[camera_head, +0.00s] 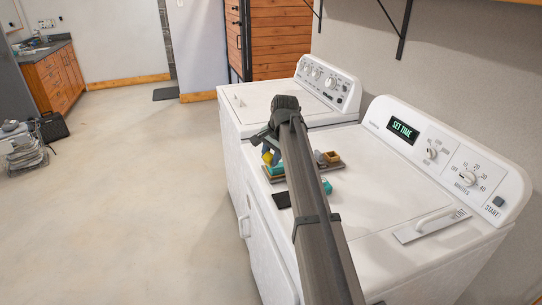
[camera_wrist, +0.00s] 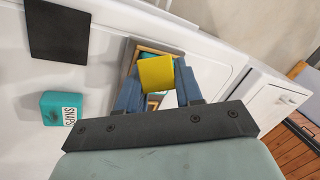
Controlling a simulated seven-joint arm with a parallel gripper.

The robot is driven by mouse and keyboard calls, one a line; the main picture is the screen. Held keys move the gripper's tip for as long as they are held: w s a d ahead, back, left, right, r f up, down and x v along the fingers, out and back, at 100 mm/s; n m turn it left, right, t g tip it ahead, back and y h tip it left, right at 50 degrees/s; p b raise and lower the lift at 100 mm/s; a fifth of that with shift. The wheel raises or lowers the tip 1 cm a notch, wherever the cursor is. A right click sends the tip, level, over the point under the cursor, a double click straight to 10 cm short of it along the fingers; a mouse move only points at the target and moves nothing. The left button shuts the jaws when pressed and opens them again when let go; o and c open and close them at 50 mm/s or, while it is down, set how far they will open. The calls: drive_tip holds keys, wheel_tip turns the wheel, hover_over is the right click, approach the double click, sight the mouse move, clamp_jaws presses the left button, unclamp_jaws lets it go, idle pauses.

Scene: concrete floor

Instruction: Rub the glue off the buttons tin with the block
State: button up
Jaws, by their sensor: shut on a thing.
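My gripper (camera_wrist: 158,80) has its blue fingers shut on a yellow block (camera_wrist: 156,71). In the head view the gripper (camera_head: 268,150) hangs above the near side of the washer tops, with the yellow block (camera_head: 267,158) below it. A teal tin (camera_wrist: 65,108) marked SNAPS lies to the left of the gripper in the wrist view. Another teal thing (camera_head: 276,170) is just under the block in the head view; its label cannot be read, so I cannot tell whether it is the buttons tin. No glue can be made out. Whether the block touches anything is hidden.
A dark flat square (camera_head: 281,200) lies on the white machine top (camera_head: 370,240). The control panel (camera_head: 445,150) rises at the back.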

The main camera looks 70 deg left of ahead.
drive_tip(key=shift+f, duration=0.35)
drive_tip(key=shift+w, duration=0.15)
drive_tip(key=shift+w, duration=2.9)
drive_tip(key=shift+s, duration=0.15)
drive_tip(key=shift+s+r, duration=0.1)
drive_tip(key=shift+s, duration=2.85)
drive_tip(key=shift+r, duration=0.15)
drive_tip(key=shift+r, duration=2.85)
